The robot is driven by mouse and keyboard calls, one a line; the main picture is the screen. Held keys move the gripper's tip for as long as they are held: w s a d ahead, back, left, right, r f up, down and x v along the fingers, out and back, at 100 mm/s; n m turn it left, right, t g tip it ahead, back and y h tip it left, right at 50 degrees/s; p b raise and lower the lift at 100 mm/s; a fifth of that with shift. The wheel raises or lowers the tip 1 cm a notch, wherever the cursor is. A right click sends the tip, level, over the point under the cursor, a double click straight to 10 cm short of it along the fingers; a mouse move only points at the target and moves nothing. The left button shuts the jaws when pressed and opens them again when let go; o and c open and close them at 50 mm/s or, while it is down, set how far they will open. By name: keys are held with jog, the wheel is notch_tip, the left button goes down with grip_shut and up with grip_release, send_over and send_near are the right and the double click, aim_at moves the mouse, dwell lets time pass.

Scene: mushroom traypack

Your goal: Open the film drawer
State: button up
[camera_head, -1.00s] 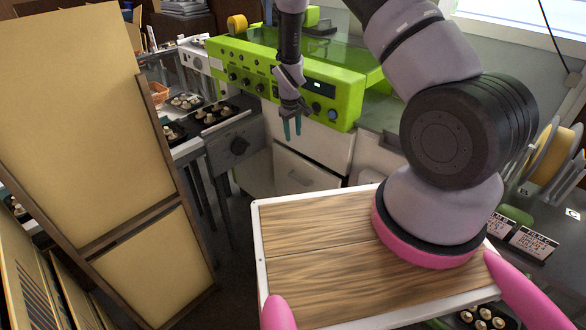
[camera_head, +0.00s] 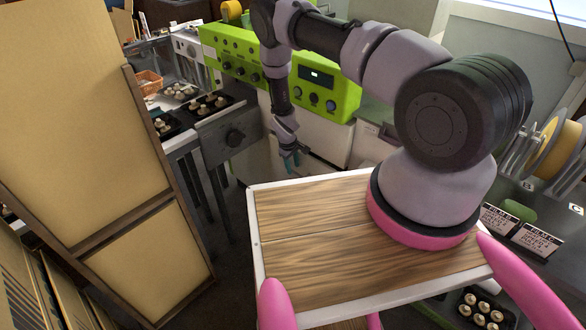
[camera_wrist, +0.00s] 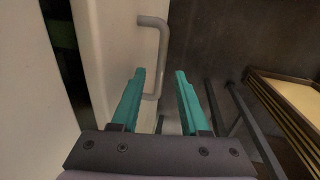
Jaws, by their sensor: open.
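The drawer is a white front (camera_head: 318,168) low in the cabinet under the green machine in the head view. Its white face (camera_wrist: 112,45) fills the left middle of the wrist view. A grey bar handle (camera_wrist: 163,45) stands out from that face. My gripper (camera_head: 293,162) is in front of the cabinet, at drawer height. In the wrist view my gripper (camera_wrist: 161,76) is open, with two teal fingers pointing at the handle. The handle's near end lies between the fingers in the picture; I cannot tell whether they touch it. My gripper hides the handle in the head view.
The green machine (camera_head: 335,95) stands above the drawer. A dark table with black mushroom trays (camera_head: 208,105) is to the left. A tall yellow-panelled frame (camera_head: 85,130) fills the left side. My wooden-topped base is in front. Dark floor lies beside the drawer.

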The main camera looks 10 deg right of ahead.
jog(key=shift+d+f, duration=0.15)
jog(key=shift+f, duration=0.6)
grip_shut()
dwell(0.9)
